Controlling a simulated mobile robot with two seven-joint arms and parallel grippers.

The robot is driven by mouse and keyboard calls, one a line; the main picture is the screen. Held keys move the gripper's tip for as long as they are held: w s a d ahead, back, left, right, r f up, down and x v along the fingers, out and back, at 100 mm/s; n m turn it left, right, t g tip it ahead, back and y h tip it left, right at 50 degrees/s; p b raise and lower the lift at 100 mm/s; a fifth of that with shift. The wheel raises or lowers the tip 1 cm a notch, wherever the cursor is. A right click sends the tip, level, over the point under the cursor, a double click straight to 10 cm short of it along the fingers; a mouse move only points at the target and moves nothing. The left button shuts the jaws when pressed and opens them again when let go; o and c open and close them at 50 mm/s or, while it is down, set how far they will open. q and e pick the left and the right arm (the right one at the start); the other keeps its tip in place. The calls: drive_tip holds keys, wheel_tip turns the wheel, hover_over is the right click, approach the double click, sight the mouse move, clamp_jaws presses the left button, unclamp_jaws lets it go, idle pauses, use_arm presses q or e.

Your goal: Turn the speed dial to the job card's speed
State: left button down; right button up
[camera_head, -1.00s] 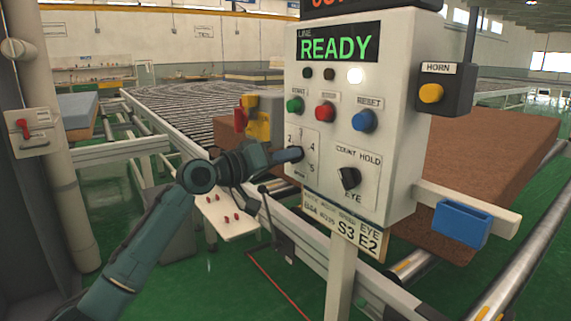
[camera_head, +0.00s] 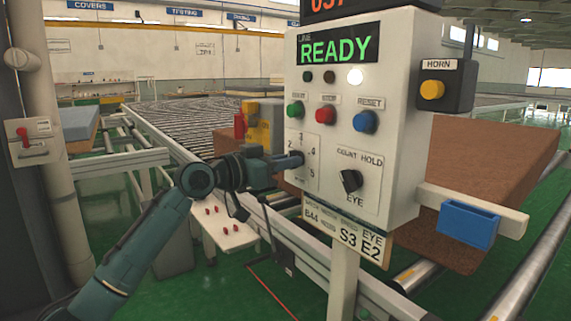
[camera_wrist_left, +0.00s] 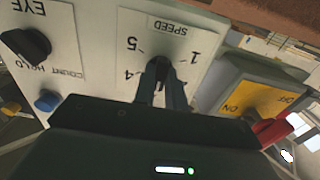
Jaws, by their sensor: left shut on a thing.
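The speed dial (camera_wrist_left: 160,68) is a dark knob on a white plate on the control box's front. Its plate in the head view (camera_head: 311,142) shows numbers 2 to 5 around it. My left gripper (camera_head: 291,159) reaches in from the left and is shut on the dial; its two fingers also show in the left wrist view (camera_wrist_left: 160,85). There, 1, 5 and 4 are readable upside down, and 2 and 3 are hidden. I cannot tell where the dial points. The job card (camera_head: 348,234) below the box reads S3 E2. My right gripper is not in view.
The control box (camera_head: 405,120) shows READY and carries green, red and blue buttons. A count hold knob (camera_head: 350,181) sits right of the dial. A horn box (camera_head: 446,85) and blue tray (camera_head: 467,224) stick out right. A yellow switch (camera_wrist_left: 247,97) is near the gripper.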

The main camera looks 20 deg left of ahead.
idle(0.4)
use_arm(q)
drive_tip(key=c, duration=1.8)
unclamp_jaws()
drive_tip(key=o, duration=0.4)
drive_tip(key=shift+c, duration=0.2)
drive_tip(key=b+v, duration=0.1)
drive_tip(key=v, duration=1.2)
